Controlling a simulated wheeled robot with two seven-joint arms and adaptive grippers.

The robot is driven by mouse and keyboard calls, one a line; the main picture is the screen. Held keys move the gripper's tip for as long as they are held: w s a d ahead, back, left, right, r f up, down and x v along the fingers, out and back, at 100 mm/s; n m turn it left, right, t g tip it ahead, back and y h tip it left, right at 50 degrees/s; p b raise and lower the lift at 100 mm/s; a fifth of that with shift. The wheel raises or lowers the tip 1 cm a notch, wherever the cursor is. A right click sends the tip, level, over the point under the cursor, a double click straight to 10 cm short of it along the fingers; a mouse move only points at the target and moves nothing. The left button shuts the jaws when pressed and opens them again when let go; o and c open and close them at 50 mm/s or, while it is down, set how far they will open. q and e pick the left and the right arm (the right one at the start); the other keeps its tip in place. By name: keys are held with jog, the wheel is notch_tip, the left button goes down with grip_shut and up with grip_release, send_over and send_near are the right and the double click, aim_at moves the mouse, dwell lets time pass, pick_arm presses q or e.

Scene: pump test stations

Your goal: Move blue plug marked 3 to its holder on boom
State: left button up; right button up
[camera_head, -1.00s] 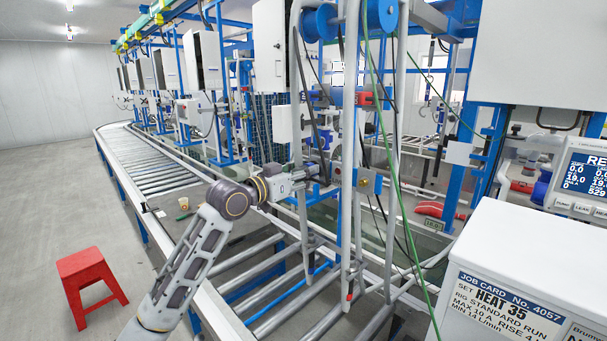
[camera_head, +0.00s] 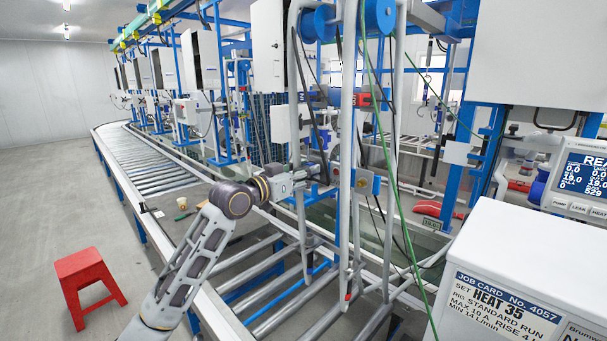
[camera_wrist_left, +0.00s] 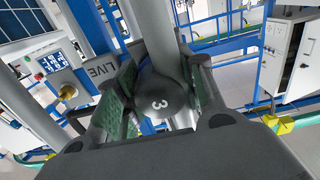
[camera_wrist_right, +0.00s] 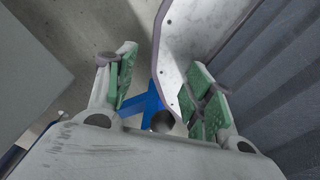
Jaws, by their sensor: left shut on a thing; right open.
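My left gripper (camera_wrist_left: 158,95) is shut on a dark, rounded plug (camera_wrist_left: 158,98) with a white 3 on it. The fingers press on both sides of it, and its far end is hidden. In the head view my left gripper (camera_head: 308,176) is level with the grey upright frame, and the plug cannot be made out there. A blue connector (camera_head: 314,98) and a red one (camera_head: 366,100) sit on the frame above the gripper. I cannot tell which holder belongs to plug 3. My right gripper (camera_wrist_right: 165,95) is open and empty in its wrist view.
Grey frame posts (camera_head: 345,220), a green cable (camera_head: 392,170) and dark hanging cables stand close to my left gripper. A roller conveyor (camera_head: 155,165) runs left. A white cabinet (camera_head: 520,250) fills the right front. A red stool (camera_head: 88,280) stands on open floor.

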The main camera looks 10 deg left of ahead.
pick_arm(q)
jog(key=o, duration=1.4)
pick_arm(e)
jog(key=shift+d, duration=0.15)
pick_arm(q)
jog(key=shift+v, duration=5.9)
